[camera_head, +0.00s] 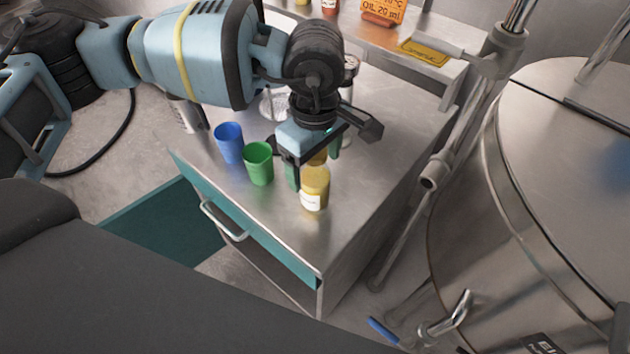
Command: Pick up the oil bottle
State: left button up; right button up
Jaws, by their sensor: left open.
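The oil bottle (315,187) stands upright on the steel counter, yellow with a pale label low on its front. My left gripper (314,163) reaches down over its top from behind. Its fingers are open, one on each side of the bottle's upper part. The gripper body hides part of the bottle's top, and I cannot tell whether a finger touches it. My right gripper is not in view.
A blue cup (229,143) and a green cup (258,164) stand left of the bottle. Glassware is partly hidden behind my wrist. A raised shelf (432,38) holds small bottles. A large steel vessel (560,200) stands right. The counter's front right is clear.

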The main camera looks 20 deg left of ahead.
pick_arm(q)
jog(key=c, duration=1.5)
jog(key=shift+c, duration=0.2)
jog(key=shift+r, duration=0.1)
